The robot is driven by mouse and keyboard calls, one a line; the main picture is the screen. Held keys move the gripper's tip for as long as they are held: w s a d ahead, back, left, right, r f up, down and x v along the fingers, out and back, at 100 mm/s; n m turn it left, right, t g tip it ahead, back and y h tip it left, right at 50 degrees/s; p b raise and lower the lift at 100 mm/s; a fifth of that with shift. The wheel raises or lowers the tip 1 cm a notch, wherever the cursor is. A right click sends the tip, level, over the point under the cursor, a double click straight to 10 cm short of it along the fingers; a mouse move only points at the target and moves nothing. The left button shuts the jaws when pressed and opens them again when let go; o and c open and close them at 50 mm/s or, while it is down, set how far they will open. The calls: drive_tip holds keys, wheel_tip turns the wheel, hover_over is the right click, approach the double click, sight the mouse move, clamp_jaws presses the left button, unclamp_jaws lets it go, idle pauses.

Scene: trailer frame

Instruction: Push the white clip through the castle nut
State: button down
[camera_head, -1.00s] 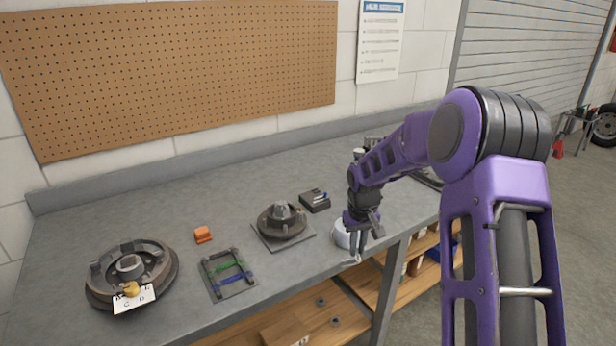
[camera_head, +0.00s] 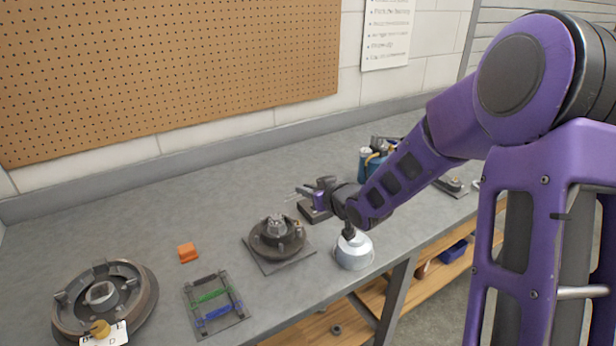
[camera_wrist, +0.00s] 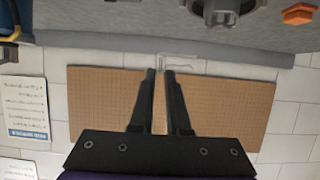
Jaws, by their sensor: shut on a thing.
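My gripper (camera_head: 299,191) is level above the bench, its fingers pointing left, just behind and above the middle hub (camera_head: 290,247). In the wrist view my gripper (camera_wrist: 160,73) is shut on the white clip (camera_wrist: 185,58), a thin pale wire outline at the fingertips. In the head view the clip is too small to make out clearly. The castle nut (camera_head: 276,221) appears to be the grey piece on top of the middle hub, which stands on a square plate. The clip is apart from it. In the wrist view the hub (camera_wrist: 222,14) is cut off at the top edge.
A light grey cup-shaped cap (camera_head: 353,252) stands right of the hub, under my wrist. An orange block (camera_head: 187,253), a tray with green and blue strips (camera_head: 216,304) and a larger drum (camera_head: 140,300) lie left. The pegboard (camera_head: 170,70) hangs behind.

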wheel_tip(320, 180, down, 5)
drive_tip(key=b, duration=0.4)
drive_tip(key=shift+a, duration=0.15)
drive_tip(key=shift+s+r, duration=0.1)
idle(0.8)
drive_tip(key=shift+s+a+b, duration=0.6)
drive_tip(key=shift+a+b, duration=0.3)
drive_tip(key=shift+b, duration=0.05)
drive_tip(key=shift+s+a+b, duration=0.6)
drive_tip(key=shift+a+b, duration=0.25)
drive_tip(key=shift+b, duration=0.1)
idle(4.3)
